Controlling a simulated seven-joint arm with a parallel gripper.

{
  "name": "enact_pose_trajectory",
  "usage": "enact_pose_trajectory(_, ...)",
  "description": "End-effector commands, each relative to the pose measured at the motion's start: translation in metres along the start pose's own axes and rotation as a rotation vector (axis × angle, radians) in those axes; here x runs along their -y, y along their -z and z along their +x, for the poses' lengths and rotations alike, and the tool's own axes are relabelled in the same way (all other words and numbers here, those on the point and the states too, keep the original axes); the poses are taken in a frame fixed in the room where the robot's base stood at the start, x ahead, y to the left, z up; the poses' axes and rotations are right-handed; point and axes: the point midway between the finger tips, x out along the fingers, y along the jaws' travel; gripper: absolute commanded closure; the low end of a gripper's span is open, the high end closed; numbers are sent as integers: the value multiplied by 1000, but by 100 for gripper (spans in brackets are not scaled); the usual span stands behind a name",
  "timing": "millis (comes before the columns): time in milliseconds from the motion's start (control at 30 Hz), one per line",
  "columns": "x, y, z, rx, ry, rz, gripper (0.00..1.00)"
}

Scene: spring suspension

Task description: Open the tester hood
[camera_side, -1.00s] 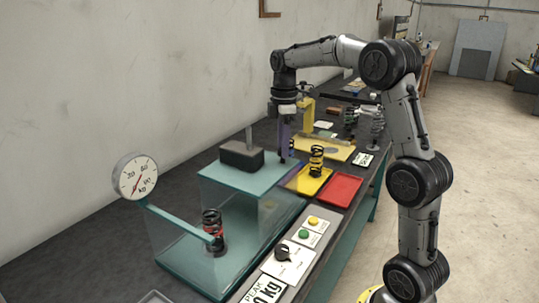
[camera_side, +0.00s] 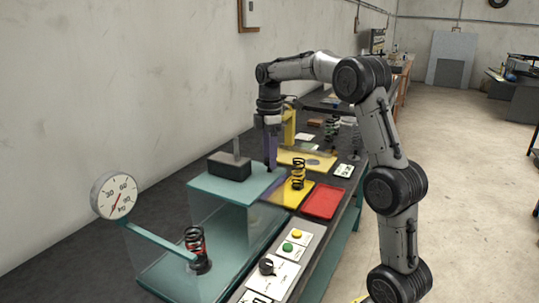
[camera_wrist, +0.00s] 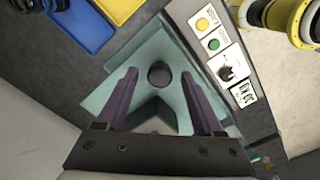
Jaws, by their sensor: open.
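The tester (camera_side: 190,265) stands at the lower left in the side view, with clear walls, a teal base and a teal top plate (camera_side: 212,190). A dark block (camera_side: 230,167) with a grey post sits on the top plate. A round dial gauge (camera_side: 114,195) and a teal arm reach to a black and red spring (camera_side: 196,250) at the tester. My gripper (camera_side: 270,168) points down by the top plate's far right edge; contact cannot be told. In the wrist view its two purple fingers (camera_wrist: 162,105) are apart, with a teal part and a dark round spot between them.
A yellow tray with a black and yellow spring (camera_side: 298,174) and a red tray (camera_side: 322,201) lie right of the tester. A control panel with a yellow button, a green button (camera_side: 287,247) and a dark knob (camera_side: 266,266) lies along the front edge.

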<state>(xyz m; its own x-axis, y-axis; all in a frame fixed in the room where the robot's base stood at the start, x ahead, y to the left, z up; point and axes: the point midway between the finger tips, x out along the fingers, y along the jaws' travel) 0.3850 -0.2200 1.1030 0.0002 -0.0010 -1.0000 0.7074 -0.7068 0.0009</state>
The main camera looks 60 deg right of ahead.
Motion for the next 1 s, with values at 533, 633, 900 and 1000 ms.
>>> enact_pose_trajectory(533, -1, 0, -64, -2, -5, 0, 31)
enact_pose_trajectory(633, -1, 0, -86, -2, -5, 0, 31)
enact_pose_trajectory(900, -1, 0, -125, -1, -2, 0, 31)
enact_pose_trajectory(1000, -1, 0, -132, 0, -1, 0, 31)
